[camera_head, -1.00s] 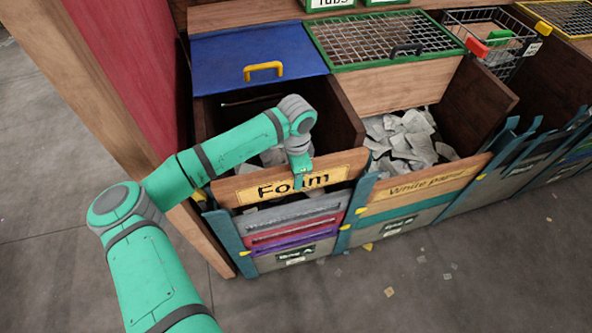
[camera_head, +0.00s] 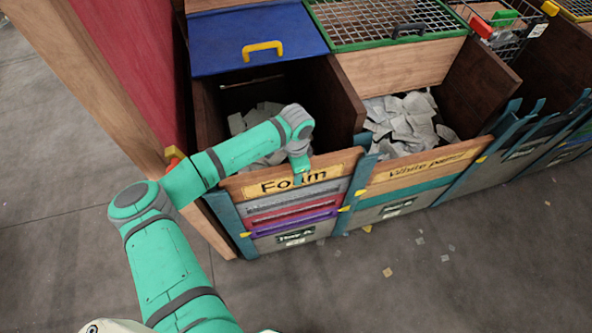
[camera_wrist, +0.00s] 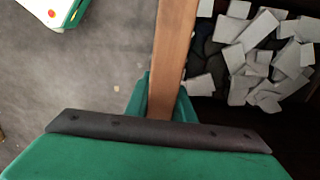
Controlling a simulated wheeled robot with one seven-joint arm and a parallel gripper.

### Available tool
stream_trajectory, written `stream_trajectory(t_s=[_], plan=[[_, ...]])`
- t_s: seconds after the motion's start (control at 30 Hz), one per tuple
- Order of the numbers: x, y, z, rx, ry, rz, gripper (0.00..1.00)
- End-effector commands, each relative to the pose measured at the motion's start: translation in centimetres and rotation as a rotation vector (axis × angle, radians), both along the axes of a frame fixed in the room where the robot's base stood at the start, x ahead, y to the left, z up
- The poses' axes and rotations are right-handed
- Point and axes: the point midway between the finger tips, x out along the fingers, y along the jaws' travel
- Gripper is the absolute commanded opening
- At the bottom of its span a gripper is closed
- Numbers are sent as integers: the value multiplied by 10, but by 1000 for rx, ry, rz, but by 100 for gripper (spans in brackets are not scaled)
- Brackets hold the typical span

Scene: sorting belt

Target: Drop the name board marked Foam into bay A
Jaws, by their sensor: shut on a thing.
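The wooden name board with the yellow Foam label (camera_head: 268,187) stands upright across the front of bay A (camera_head: 268,243), between the two teal posts. It lies close above a stack of grey, red and purple slats (camera_head: 290,208); I cannot tell if it touches them. My gripper (camera_head: 299,179) is shut on the board's top edge near its middle. In the wrist view the board (camera_wrist: 173,50) runs edge-on between the green fingers of my gripper (camera_wrist: 165,100). The fingers hide a small part of the board.
Grey offcuts (camera_wrist: 262,50) lie inside the bay behind the board. A blue lid with a yellow handle (camera_head: 262,50) is above it. The neighbouring bay carries a White paper board (camera_head: 425,165). The floor in front (camera_head: 330,290) is mostly clear, with small scraps.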

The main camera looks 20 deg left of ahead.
Motion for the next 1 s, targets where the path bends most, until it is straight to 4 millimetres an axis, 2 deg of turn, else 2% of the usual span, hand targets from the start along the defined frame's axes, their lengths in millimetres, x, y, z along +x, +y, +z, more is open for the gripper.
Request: stream_trajectory(t_s=[0.37,0.83,0.87,0.9,0.93,1.0], plan=[[1,0,0,0,-1,0,0],[0,0,-14,0,-1,-1,0],[1,0,-13,0,-2,-1,29],[1,0,-13,0,-2,-1,38],[1,0,-13,0,-2,-1,44],[0,0,-13,0,-1,-1,44]])
